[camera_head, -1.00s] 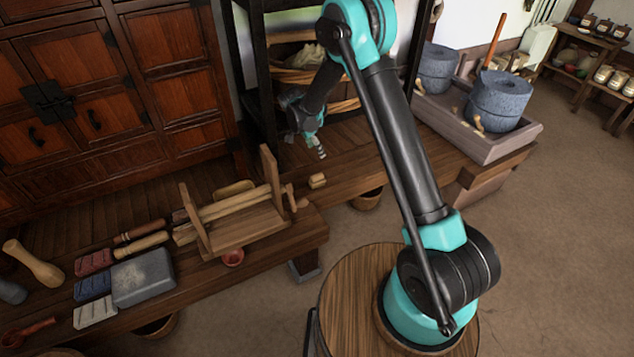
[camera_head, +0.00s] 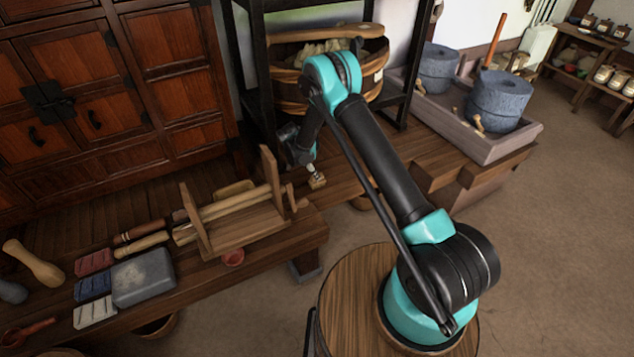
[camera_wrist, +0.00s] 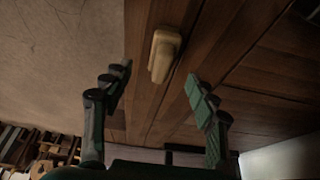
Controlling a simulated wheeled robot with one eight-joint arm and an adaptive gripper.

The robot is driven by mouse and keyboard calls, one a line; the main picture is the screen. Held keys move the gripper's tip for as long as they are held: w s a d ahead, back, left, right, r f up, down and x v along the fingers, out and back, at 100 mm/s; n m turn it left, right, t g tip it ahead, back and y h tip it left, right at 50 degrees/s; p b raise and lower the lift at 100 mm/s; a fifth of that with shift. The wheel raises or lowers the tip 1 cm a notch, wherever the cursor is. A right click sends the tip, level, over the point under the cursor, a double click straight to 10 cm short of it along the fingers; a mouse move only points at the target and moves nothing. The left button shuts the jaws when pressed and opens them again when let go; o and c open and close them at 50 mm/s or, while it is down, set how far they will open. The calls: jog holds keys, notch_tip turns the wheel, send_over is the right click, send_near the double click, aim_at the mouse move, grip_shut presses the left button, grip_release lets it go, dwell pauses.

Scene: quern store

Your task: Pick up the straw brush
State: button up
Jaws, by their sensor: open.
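The straw brush, as I take it, is a small pale tan block-like thing (camera_head: 318,182) lying on the plank bench, right of the wooden roller frame. In the wrist view the brush (camera_wrist: 163,56) lies on the brown planks, ahead of my fingertips and between their lines. My gripper (camera_wrist: 160,85) is open, with one finger on either side and nothing between them. In the head view my gripper (camera_head: 315,171) points down just above the brush and partly hides it. I cannot tell the exact gap.
A wooden roller frame (camera_head: 240,230) stands on the bench to the left. Behind my arm is a wooden tub (camera_head: 372,60) in a dark rack. Stone querns (camera_head: 497,100) sit in a trough to the right. Open floor lies at the front right.

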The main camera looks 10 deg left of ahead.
jog(key=shift+x, duration=3.25)
jog(key=shift+w, duration=0.2)
jog(key=shift+c, duration=0.2)
grip_shut()
jog(key=shift+r, duration=0.15)
notch_tip(320, 180, up, 20)
